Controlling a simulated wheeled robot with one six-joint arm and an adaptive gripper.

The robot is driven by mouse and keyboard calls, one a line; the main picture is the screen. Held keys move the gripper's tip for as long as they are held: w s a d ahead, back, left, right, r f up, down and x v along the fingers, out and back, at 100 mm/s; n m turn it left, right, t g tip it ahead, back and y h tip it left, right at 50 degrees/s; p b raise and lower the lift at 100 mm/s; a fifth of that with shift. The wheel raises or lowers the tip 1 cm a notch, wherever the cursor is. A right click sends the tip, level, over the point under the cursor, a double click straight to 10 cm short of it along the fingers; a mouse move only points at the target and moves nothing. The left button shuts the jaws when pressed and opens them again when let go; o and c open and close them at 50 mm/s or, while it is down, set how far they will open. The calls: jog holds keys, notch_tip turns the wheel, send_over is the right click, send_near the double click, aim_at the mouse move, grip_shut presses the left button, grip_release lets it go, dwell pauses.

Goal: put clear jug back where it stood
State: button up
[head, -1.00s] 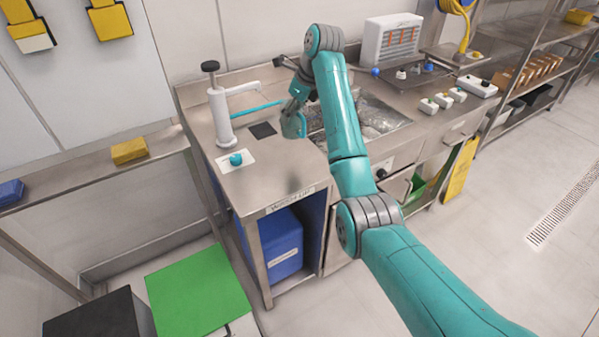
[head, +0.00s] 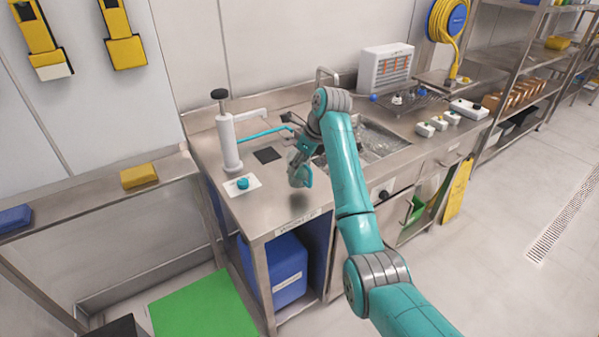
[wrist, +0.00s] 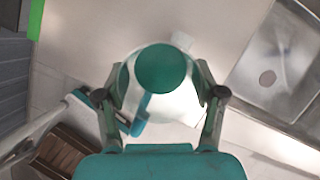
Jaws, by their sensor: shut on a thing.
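The clear jug (head: 295,179) shows in the head view as a pale, see-through vessel with teal on it, partly hidden by my gripper (head: 301,160). A dark shadow lies on the steel counter beneath it, so it appears held above the surface. In the wrist view my gripper (wrist: 158,97) has one finger on each side of the jug (wrist: 170,103). A dark teal disc fills the middle of the jug there. A teal handle-like piece shows at its lower left.
A white hand pump (head: 228,137) and a teal knob on a white plate (head: 242,184) stand further left. The sink (head: 372,147) is to the right. The counter's front left is clear.

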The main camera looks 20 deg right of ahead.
aim_at(306, 159)
jog(key=shift+f, duration=1.55)
jog(key=shift+f, duration=0.15)
jog(key=o, duration=1.4)
jog(key=v, duration=0.7)
jog(key=shift+s+d+r, duration=0.1)
jog(key=shift+r, duration=0.25)
